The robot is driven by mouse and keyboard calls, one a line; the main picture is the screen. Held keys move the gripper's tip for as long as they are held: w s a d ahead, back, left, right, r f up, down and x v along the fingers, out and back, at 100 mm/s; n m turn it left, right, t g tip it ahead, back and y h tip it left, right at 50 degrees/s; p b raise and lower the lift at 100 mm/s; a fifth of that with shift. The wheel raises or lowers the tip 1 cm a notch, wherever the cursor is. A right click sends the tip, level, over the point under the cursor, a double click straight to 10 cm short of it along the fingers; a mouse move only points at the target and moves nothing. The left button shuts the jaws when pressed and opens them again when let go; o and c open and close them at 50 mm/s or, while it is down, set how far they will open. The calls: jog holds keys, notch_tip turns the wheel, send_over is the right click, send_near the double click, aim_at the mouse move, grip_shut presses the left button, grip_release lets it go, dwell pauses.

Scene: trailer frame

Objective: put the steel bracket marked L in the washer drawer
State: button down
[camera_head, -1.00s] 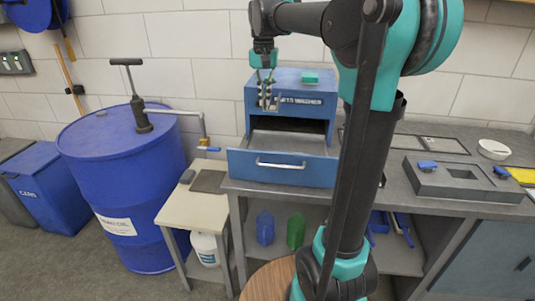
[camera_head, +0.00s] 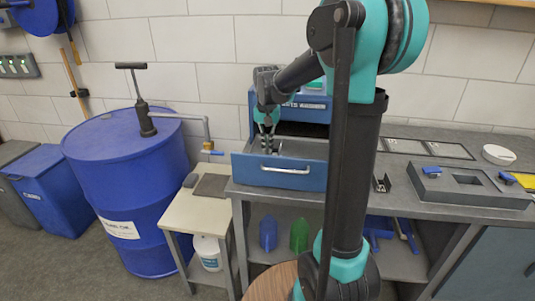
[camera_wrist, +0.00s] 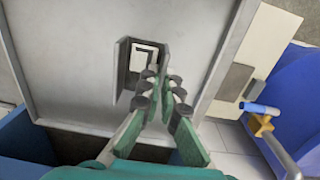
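The steel bracket (camera_wrist: 126,72) has a white label with a black L-shaped mark, turned in the wrist view. It is over or in the open washer drawer (camera_wrist: 75,60), within its walls; I cannot tell whether it touches the floor. The drawer's blue front with a bar handle (camera_head: 262,172) shows in the head view. My gripper (camera_wrist: 162,78) points down into the drawer, its fingertips closed on either side of the bracket's upright flange. In the head view my gripper (camera_head: 269,142) partly covers the bracket.
The blue washer body (camera_head: 318,113) stands behind the drawer, partly hidden by my arm. Another small bracket (camera_head: 381,184) stands on the bench right of my arm. A grey block fixture (camera_head: 440,190) is farther right. A blue drum (camera_head: 125,180) stands left, beside a small side table (camera_head: 195,212).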

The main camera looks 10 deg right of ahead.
jog(key=shift+f, duration=1.55)
jog(key=shift+f, duration=0.1)
jog(key=c, duration=1.7)
grip_release()
notch_tip(320, 180, up, 12)
jog(key=shift+r, duration=0.1)
